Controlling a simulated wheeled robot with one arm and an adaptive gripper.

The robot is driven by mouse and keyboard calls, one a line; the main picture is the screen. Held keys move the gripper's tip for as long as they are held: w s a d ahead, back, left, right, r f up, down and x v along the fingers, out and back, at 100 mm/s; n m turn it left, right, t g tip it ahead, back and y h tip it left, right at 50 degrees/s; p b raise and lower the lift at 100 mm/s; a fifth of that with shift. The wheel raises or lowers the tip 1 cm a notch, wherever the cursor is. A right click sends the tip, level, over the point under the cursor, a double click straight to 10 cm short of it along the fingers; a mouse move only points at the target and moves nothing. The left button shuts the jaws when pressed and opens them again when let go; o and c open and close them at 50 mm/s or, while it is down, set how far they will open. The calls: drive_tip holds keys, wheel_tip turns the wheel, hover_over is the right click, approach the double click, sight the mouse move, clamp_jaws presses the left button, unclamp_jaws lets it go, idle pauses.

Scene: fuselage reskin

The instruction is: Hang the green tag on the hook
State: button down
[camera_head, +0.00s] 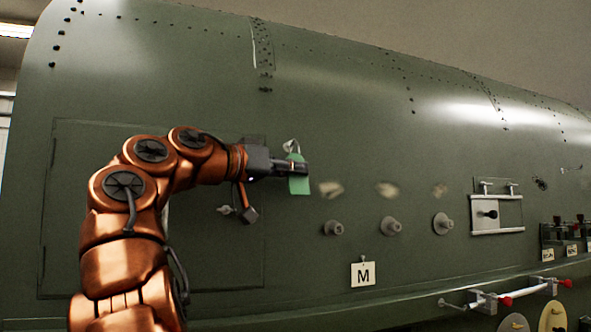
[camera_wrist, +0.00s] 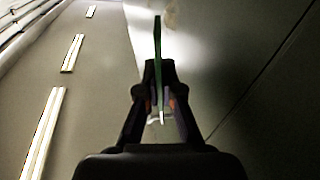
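My gripper (camera_head: 303,168) is at the end of the orange arm, in front of the green fuselage. It is shut on the green tag (camera_head: 299,185), which hangs upright below and behind the fingers. In the wrist view the tag (camera_wrist: 157,38) shows edge-on between the fingertips (camera_wrist: 159,72). A small silver curved piece (camera_head: 291,146), which looks like the hook, shows just above the tag. I cannot tell whether the tag's top is around it or only in front of it. In the wrist view a small pale piece (camera_wrist: 161,118) shows between the fingers.
Several round knobs (camera_head: 390,226) stick out of the fuselage to the right, above a white M card (camera_head: 362,274). A latch plate (camera_head: 497,214) and a rail with red ends (camera_head: 507,294) are further right. The skin just right of my gripper has only worn patches.

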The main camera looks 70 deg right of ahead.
drive_tip(key=c, duration=1.2)
unclamp_jaws()
drive_tip(key=shift+c, duration=0.2)
drive_tip(key=v, duration=0.8)
drive_tip(key=shift+s, duration=0.1)
